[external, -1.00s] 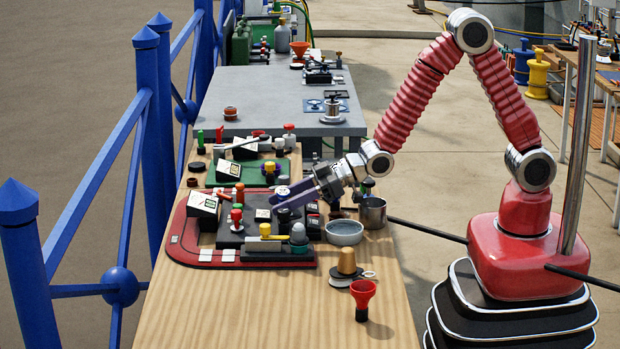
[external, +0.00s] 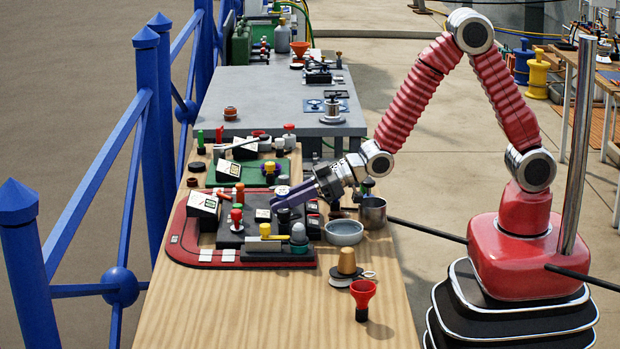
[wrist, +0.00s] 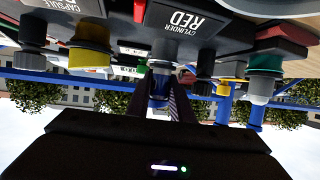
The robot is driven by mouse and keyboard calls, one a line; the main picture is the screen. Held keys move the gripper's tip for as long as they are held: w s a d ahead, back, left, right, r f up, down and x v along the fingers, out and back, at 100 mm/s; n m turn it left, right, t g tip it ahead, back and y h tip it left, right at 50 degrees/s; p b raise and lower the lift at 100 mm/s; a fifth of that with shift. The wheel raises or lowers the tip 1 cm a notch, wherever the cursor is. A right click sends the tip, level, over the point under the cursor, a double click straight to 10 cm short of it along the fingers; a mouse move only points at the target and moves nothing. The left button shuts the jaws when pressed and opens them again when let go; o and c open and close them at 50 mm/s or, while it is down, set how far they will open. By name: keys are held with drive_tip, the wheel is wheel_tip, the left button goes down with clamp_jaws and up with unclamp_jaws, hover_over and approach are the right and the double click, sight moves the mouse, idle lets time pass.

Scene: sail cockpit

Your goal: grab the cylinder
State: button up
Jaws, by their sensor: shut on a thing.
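My gripper (external: 281,202) reaches down and left over the black fixture on the red-edged tray (external: 180,250). In the wrist view, which is upside down, its two fingers (wrist: 174,104) are closed on a small grey cylinder (wrist: 163,66).
A yellow handle (external: 265,230) lies in front. A metal bowl (external: 344,229) and red funnel (external: 362,293) stand right. Bare wood lies at the front.

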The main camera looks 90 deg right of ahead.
clamp_jaws()
drive_tip(key=shift+r, duration=0.15)
wheel_tip(320, 180, up, 10)
drive_tip(key=shift+f, duration=0.15)
idle(0.4)
